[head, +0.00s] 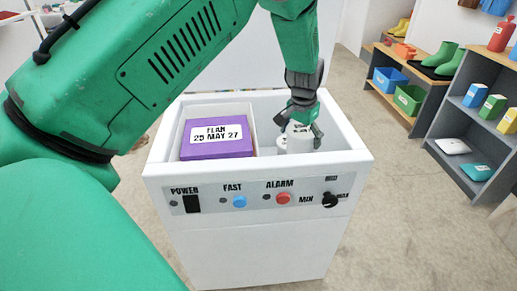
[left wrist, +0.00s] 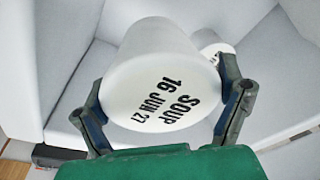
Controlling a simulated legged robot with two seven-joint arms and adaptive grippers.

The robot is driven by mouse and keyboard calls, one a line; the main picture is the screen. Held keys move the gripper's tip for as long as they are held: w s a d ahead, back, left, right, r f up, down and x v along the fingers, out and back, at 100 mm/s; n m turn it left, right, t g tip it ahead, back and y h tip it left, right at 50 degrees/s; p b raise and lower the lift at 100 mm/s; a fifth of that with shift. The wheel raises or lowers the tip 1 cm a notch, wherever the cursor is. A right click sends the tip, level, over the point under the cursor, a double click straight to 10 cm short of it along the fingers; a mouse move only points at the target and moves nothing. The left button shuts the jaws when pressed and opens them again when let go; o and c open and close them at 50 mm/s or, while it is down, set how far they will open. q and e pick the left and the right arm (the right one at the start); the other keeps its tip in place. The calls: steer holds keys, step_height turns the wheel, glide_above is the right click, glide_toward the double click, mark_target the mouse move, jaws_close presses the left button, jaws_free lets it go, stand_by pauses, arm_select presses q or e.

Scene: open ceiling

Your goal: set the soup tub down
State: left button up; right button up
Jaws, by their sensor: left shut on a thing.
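The white soup tub (left wrist: 150,65), marked "SOUP 16 JUN 27", is between the fingers of my left gripper (left wrist: 163,112) in the left wrist view. In the head view the gripper (head: 300,127) points down into the right part of an open white chest freezer (head: 355,156), shut on the tub (head: 299,130). The tub is below the rim level there, partly hidden by the fingers. I cannot tell whether its base touches anything. Another white tub (left wrist: 214,50) shows partly behind it in the left wrist view. My right gripper is not in view.
A purple box (head: 216,146) labelled "FLAN 25 MAY 27" fills much of the freezer's left part, inside a white basket. The front panel (head: 262,196) has a switch, buttons and a knob. Shelves (head: 432,112) with boots, bins and cartons stand at the right, apart from the freezer.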

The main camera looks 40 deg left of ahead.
mark_target(298, 151)
arm_select(q)
steer(key=f+b, duration=0.1)
steer(key=f, duration=0.1)
steer(key=f+b, duration=0.3)
steer(key=f, duration=0.1)
steer(key=shift+d+f+b, duration=0.1)
steer(key=shift+d+b, duration=0.2)
steer(key=shift+b, duration=0.05)
steer(key=f+b, duration=0.2)
steer(key=f, duration=0.4)
steer(key=shift+a+f, duration=0.15)
steer(key=shift+a, duration=0.05)
step_height(298, 151, down, 4)
steer(key=shift+d+r+b, duration=0.1)
steer(key=shift+r+b, duration=0.1)
steer(key=shift+b, duration=0.7)
steer(key=shift+s+r, duration=0.1)
steer(key=shift+c, duration=0.3)
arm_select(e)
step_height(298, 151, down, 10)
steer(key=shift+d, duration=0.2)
arm_select(q)
steer(key=o, duration=1.4)
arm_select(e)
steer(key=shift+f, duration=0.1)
